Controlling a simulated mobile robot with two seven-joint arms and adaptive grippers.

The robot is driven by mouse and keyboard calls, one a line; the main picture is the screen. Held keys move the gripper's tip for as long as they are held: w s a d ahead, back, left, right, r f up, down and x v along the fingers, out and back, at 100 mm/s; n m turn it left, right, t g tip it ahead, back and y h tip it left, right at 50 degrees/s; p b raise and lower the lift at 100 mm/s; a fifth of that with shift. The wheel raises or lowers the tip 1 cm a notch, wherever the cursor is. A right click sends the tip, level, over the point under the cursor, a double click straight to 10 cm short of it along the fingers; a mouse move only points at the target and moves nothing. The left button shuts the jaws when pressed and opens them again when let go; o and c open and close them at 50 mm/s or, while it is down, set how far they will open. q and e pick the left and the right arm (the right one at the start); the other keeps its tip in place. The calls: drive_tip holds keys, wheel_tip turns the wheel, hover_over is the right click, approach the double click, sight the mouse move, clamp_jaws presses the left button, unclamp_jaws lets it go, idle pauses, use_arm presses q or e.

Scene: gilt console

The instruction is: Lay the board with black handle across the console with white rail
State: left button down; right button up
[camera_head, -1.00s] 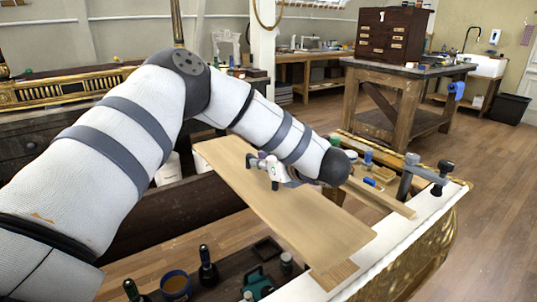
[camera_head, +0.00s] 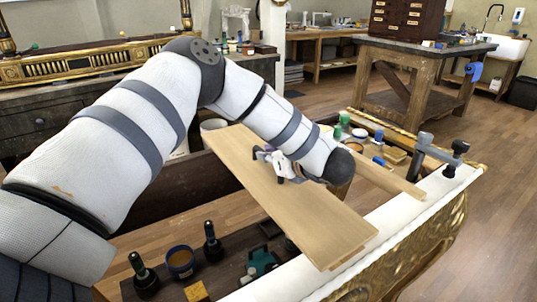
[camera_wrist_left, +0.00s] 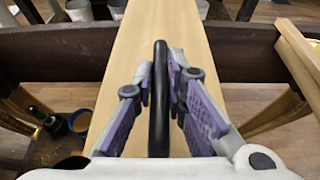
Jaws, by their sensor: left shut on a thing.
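The board with black handle (camera_head: 300,205) is a long pale wooden plank. In the head view it slants from upper left to lower right, its near end over the white rail (camera_head: 430,207) of the console (camera_head: 405,255). I cannot tell whether it touches the rail. My left gripper (camera_head: 272,163) is above the board's middle. In the left wrist view, the gripper (camera_wrist_left: 160,85) is shut on the black handle (camera_wrist_left: 159,110), which stands between its purple pads. The board (camera_wrist_left: 185,30) runs away beneath it. The arm hides part of the board. My right gripper is not in view.
A narrower wooden plank (camera_head: 385,180) lies to the right of the board. A grey clamp (camera_head: 425,150) stands on the rail. Dark bottles (camera_head: 212,243), a jar (camera_head: 181,262) and a teal tool (camera_head: 260,262) are at lower left. A wooden workbench (camera_head: 420,80) is behind.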

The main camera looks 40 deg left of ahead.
use_arm(q)
drive_tip(key=shift+f, duration=0.1)
drive_tip(key=c, duration=0.7)
unclamp_jaws()
drive_tip(key=shift+f, duration=0.1)
drive_tip(key=shift+c, duration=0.2)
drive_tip(key=shift+r+p, duration=1.05)
drive_tip(key=shift+r, duration=3.5)
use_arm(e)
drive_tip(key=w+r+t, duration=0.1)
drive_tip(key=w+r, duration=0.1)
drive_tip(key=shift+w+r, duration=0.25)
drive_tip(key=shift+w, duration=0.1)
